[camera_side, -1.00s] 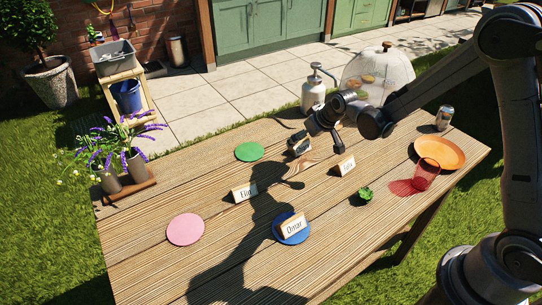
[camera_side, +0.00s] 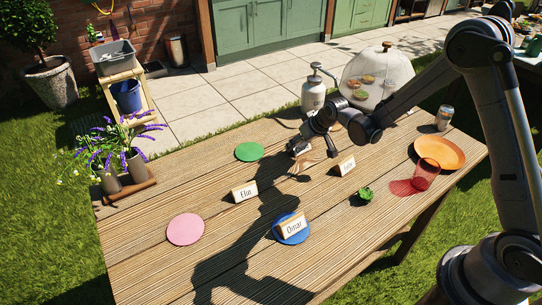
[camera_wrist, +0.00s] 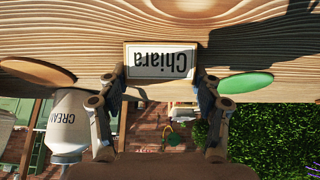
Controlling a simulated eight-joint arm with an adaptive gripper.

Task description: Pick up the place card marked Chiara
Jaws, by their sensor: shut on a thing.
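The place card marked Chiara (camera_wrist: 160,60) is a white card in a wooden frame, and its lettering appears upside down in the wrist view. My gripper (camera_wrist: 160,76) has one finger at each side edge of the card and is shut on it. In the side view my gripper (camera_side: 316,146) is low over the far middle of the table, and the card (camera_side: 299,147) shows only partly at its fingers. I cannot tell whether the card still touches the wood.
A card marked Omar (camera_side: 292,228) is at the blue mat (camera_side: 303,238). Two other cards (camera_side: 244,191) (camera_side: 345,166) stand nearby. The pink mat (camera_side: 185,229) is clear.

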